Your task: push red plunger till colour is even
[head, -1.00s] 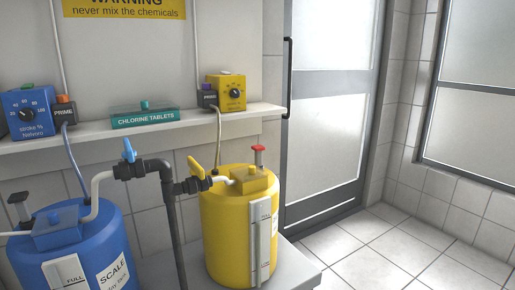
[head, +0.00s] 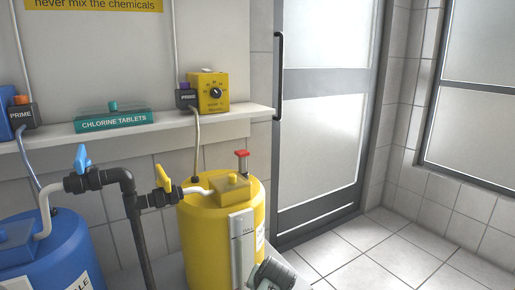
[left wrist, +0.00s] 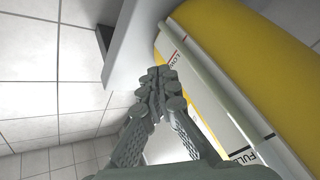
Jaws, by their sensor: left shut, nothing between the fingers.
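The red plunger (head: 241,154) stands upright, raised on a short stem, on top of the yellow tank (head: 205,240). A white gauge strip with a FULL mark runs down the tank's front. In the left wrist view my left gripper (left wrist: 154,88) is shut and empty, beside the yellow tank (left wrist: 235,60) and its gauge, with LOW and FULL marks showing. The plunger is not visible in that view. A grey part of my arm shows at the bottom of the head view, in front of the tank's lower right. My right gripper is not in view.
A blue tank (head: 60,245) stands at the left. Black pipes with a blue valve handle (head: 81,158) and a yellow one (head: 162,178) run between the tanks. The shelf above holds a yellow dosing pump (head: 208,92) and a chlorine tablets box (head: 113,122). Open floor lies right.

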